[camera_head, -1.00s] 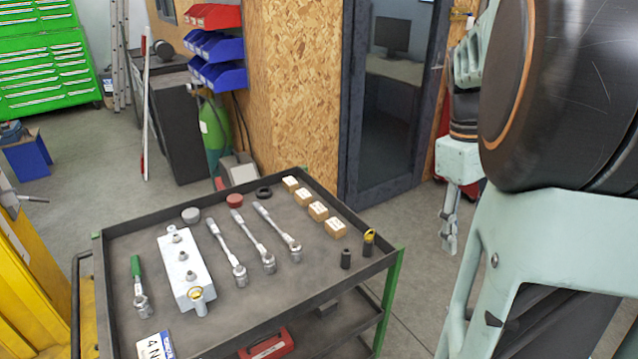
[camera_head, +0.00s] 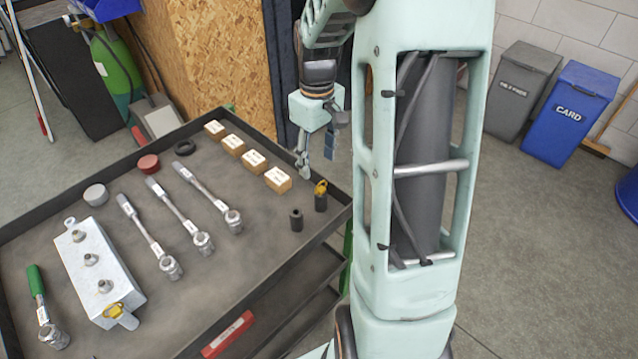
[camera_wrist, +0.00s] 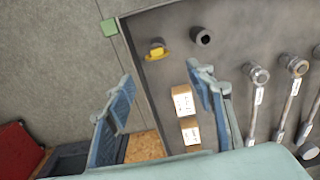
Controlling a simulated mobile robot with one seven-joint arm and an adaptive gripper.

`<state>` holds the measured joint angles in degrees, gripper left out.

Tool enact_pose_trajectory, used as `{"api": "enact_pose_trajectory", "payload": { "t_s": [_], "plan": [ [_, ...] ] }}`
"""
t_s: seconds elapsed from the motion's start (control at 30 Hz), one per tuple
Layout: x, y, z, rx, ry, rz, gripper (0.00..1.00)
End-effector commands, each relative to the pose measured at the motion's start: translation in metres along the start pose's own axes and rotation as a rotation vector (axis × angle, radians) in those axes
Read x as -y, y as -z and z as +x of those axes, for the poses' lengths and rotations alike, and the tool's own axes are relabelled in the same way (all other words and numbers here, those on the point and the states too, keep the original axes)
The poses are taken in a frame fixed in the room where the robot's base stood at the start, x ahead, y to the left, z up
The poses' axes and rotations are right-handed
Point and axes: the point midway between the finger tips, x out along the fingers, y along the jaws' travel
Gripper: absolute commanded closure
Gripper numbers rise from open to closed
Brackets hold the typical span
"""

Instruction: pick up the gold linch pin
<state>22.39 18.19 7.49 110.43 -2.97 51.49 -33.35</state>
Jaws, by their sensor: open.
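A small gold pin with a ring (camera_head: 321,187) sits on top of a black cylinder near the right corner of the cart tray. It also shows in the wrist view (camera_wrist: 156,55), just beyond my fingertips. Another gold ring-like piece (camera_head: 115,310) is at the near end of the grey metal block (camera_head: 105,275). I cannot tell from the pictures which gold piece is the linch pin. My gripper (camera_head: 316,162) is open and empty, above the tray's right edge, near the pin on the cylinder and the wooden blocks.
A second black cylinder (camera_head: 296,220) stands beside the gold-topped one. Several labelled wooden blocks (camera_head: 253,161) line the tray's back edge. Ratchet wrenches (camera_head: 149,236) lie at the middle. The tray (camera_head: 250,262) has a raised rim.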

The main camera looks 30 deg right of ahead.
Motion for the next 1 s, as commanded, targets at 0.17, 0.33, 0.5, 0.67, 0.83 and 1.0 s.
{"api": "enact_pose_trajectory", "payload": {
  "t_s": [0.17,0.33,0.5,0.67,0.83,1.0],
  "plan": [
    [0.001,-0.001,0.029,0.004,0.003,-0.001,0.50],
    [0.001,-0.001,0.049,0.002,0.002,0.000,0.50],
    [0.000,-0.004,0.061,0.003,0.003,0.001,0.50],
    [-0.003,-0.010,0.086,0.005,0.004,0.000,0.50],
    [-0.003,-0.009,0.103,0.002,0.001,-0.001,0.50],
    [-0.003,-0.009,0.105,0.001,0.000,0.000,0.50]
  ]
}}
